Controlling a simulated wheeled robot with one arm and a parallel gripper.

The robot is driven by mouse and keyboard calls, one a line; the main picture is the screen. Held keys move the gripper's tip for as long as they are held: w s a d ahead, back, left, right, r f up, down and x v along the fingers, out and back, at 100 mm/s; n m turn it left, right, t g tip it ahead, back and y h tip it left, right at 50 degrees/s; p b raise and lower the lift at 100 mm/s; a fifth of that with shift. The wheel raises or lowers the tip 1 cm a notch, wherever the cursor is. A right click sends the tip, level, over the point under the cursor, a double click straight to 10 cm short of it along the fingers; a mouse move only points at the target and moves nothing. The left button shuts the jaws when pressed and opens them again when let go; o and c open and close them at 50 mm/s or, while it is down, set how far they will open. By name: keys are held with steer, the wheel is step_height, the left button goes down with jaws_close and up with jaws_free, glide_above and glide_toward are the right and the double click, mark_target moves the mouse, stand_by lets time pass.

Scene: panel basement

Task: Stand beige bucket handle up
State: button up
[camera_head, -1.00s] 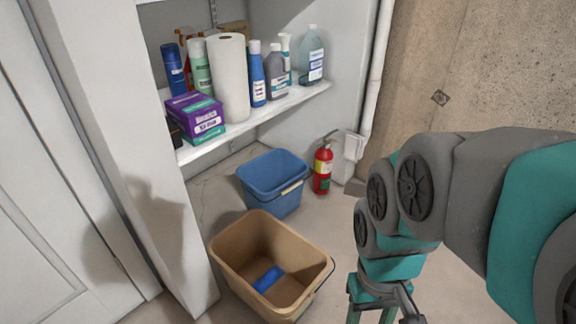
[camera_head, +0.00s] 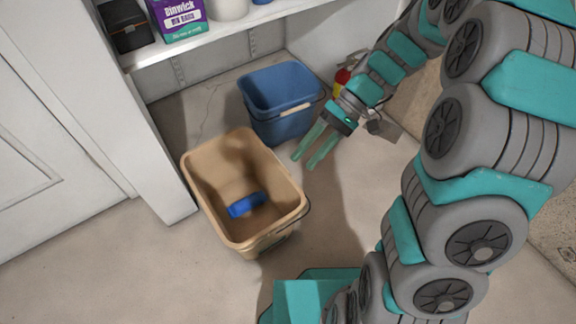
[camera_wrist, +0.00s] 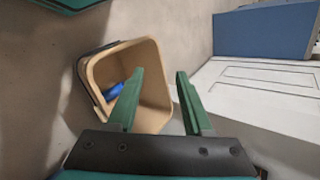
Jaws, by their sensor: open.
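The beige bucket (camera_head: 208,178) stands on the floor, its open mouth up toward the head camera. A blue item (camera_head: 245,205) lies inside on its bottom. The bucket's thin dark wire handle (camera_head: 306,212) hangs down along its right and near side, below the rim. My gripper (camera_head: 304,163) is open and empty, to the right of the bucket and apart from it, its fingers pointing down-left. In the wrist view the bucket (camera_wrist: 157,62) shows behind and between the open fingers (camera_wrist: 160,72), with the blue item (camera_wrist: 118,88) partly visible and a dark handle line along its left side.
A blue bucket (camera_head: 280,92) with a pale grip stands just behind, close to my gripper. A shelf (camera_head: 185,42) with a purple box (camera_head: 178,22) hangs above. A red extinguisher (camera_head: 342,78) is partly hidden behind my arm.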

steer(key=w+d+f+t+y+b, duration=0.1)
steer(key=w+f+y+b, duration=0.25)
steer(key=w+f, duration=0.6)
steer(key=w+d+f+t+y+b, duration=0.2)
steer(key=w+f+y, duration=0.3)
steer(key=f, duration=0.8)
steer(key=a+f+h, duration=0.1)
steer(key=a, duration=0.6)
steer(key=shift+s+a, duration=0.3)
steer(key=shift+s, duration=0.05)
steer(key=shift+f, duration=0.1)
jaws_close()
